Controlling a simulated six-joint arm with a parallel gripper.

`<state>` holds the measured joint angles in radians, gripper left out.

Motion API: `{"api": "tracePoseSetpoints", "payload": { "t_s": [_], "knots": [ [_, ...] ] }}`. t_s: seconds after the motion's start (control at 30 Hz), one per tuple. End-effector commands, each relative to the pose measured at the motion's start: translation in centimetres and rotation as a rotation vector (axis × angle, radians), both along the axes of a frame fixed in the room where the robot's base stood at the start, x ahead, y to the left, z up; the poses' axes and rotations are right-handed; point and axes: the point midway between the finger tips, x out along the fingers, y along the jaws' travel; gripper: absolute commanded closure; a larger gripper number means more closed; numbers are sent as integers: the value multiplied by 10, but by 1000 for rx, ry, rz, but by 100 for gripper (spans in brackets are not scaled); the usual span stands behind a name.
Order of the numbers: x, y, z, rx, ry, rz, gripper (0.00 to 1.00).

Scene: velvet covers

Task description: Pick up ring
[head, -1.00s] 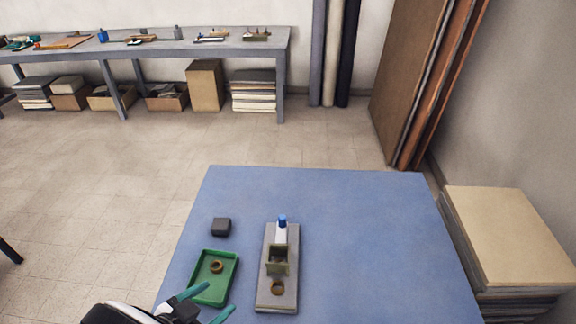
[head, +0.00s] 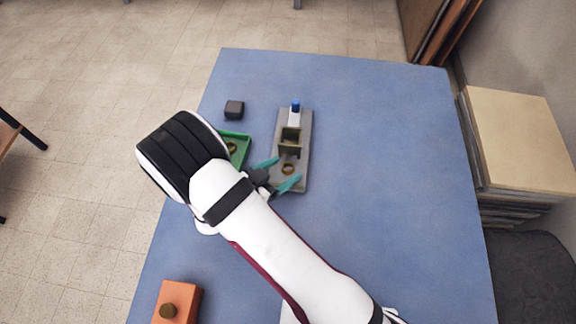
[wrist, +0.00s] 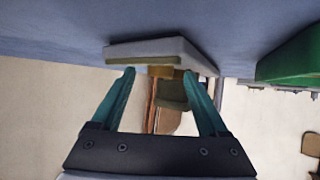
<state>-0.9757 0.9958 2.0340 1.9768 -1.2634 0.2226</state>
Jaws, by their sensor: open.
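A brown ring (head: 287,168) lies on the near end of a grey board (head: 304,180). A second brown ring (head: 232,148) lies in the green tray (head: 243,136), which my arm partly covers. My gripper (head: 279,174) is open and empty, its teal fingers pointing right at the board's near end, close to the first ring. In the wrist view my gripper (wrist: 159,74) has its fingertips apart at the board's edge (wrist: 120,50). A brownish piece, seemingly the ring (wrist: 164,72), shows between them; I cannot tell whether they touch it.
The board also bears an olive open box (head: 290,140) and a white piece with a blue top (head: 295,107). A dark block (head: 234,110) stands behind the tray. An orange block (head: 178,303) with a brown knob is at the front left. The blue table (head: 390,160) is clear on the right.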

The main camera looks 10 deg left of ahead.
Motion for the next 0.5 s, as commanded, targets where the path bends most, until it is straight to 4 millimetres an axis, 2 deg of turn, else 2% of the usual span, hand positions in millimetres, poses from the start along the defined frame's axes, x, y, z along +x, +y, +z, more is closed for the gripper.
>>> {"api": "tracePoseSetpoints", "payload": {
  "t_s": [0.17, 0.5],
  "knots": [
    [0, 0, 0, 0, 0, 0, 23],
    [0, 0, 0, 0, 0, 0, 84]
  ]
}}
